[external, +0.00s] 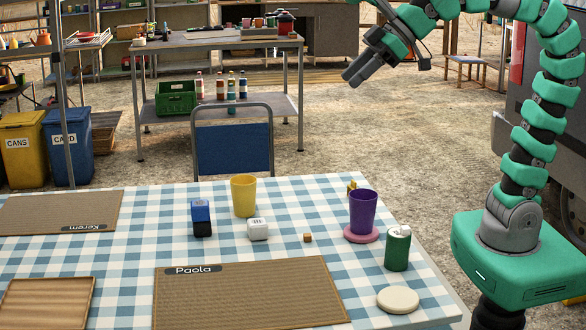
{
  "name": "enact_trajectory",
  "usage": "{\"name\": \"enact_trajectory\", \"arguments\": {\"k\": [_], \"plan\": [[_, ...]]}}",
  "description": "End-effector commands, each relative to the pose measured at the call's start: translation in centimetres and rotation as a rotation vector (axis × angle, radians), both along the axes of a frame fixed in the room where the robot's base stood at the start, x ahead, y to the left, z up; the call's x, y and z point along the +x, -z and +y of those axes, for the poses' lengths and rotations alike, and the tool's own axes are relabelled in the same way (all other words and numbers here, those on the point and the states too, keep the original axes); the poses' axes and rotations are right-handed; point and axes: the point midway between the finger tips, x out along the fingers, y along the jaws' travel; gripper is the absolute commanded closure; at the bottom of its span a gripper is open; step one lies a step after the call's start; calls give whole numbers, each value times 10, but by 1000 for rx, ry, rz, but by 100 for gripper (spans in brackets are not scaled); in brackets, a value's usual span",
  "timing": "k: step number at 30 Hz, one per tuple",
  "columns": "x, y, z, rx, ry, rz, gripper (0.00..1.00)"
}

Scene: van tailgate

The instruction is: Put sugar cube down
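A small brown cube (307,238), which may be the sugar cube, sits on the checked tablecloth (330,272) above the Paola mat. My gripper (350,79) is high up at the upper right, beyond the table's far edge and well apart from the cube. Its fingers point down and left and look close together. I see nothing held between them, but the view does not show the gap clearly.
Near the cube stand a white block with dark markings (258,229), a yellow cup (243,196), a purple cup (363,211) on a pink coaster (362,236), a green can (398,248) and a blue-black block (201,218). The Paola mat (250,295) and a cream disc (398,299) lie in front.

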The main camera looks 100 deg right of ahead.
Motion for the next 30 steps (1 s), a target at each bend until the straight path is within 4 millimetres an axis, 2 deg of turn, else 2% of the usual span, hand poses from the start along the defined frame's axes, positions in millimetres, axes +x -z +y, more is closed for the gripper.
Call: {"name": "enact_trajectory", "arguments": {"k": [1, 3, 6, 9, 13, 23, 29, 30], "plan": [[5, -39, -3, 9, -2, -112, 62], [8, -89, -9, 19, -2, -252, 62], [6, -141, -16, 32, 2, -399, 62], [2, -174, -21, 42, 4, -490, 62], [0, -188, -24, 45, 5, -530, 62], [0, -192, -24, 45, 5, -528, 62], [0, -218, -24, 45, 6, -527, 62], [0, -224, -24, 45, 6, -527, 57]]}}
